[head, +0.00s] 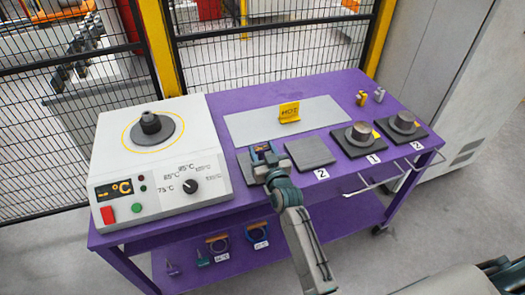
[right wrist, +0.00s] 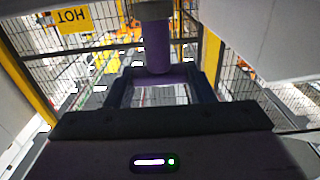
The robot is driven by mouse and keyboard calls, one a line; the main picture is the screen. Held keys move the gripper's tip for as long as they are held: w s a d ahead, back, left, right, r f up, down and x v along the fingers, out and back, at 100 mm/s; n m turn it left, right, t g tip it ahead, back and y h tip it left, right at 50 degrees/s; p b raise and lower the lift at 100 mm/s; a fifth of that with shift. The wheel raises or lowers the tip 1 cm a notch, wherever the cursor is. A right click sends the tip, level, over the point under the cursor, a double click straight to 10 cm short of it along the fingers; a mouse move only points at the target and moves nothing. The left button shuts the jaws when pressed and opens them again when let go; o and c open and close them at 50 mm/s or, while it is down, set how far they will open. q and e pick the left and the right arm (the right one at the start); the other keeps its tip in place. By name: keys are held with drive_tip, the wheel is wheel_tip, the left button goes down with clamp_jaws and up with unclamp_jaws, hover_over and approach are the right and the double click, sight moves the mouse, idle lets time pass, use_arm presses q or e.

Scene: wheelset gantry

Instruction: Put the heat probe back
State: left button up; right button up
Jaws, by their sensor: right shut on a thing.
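My right gripper (head: 268,168) reaches in from the lower front and is over the left end of the row of dark pads. It is shut on a small dark blue thing with orange marks (head: 262,150), which looks like the heat probe. In the right wrist view a dark purple cylinder (right wrist: 157,45) shows between the fingers, and the fingers hide part of it. I cannot tell whether the probe touches the surface below. My left gripper is not in view.
A white heater box (head: 160,160) with a knob and display stands left on the purple table (head: 225,100). A yellow HOT sign (head: 289,112) stands on a grey plate (head: 245,125). Right of my gripper are a bare dark pad (head: 310,152) and two pads with metal parts (head: 359,134).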

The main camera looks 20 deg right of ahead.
drive_tip(key=shift+s+f, duration=0.1)
drive_tip(key=shift+f, duration=0.05)
drive_tip(key=o, duration=1)
drive_tip(key=shift+r+p, duration=0.2)
drive_tip(key=shift+p, duration=0.1)
drive_tip(key=shift+r+p, duration=0.4)
drive_tip(key=s+b, duration=0.1)
drive_tip(key=s, duration=0.4)
drive_tip(key=s+b, duration=0.2)
drive_tip(key=s, duration=0.4)
drive_tip(key=shift+d+f, duration=0.1)
drive_tip(key=shift+d, duration=0.1)
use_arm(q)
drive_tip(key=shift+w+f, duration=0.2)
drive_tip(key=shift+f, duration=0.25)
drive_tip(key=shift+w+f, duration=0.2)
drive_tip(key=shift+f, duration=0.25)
use_arm(e)
drive_tip(key=shift+s, duration=0.4)
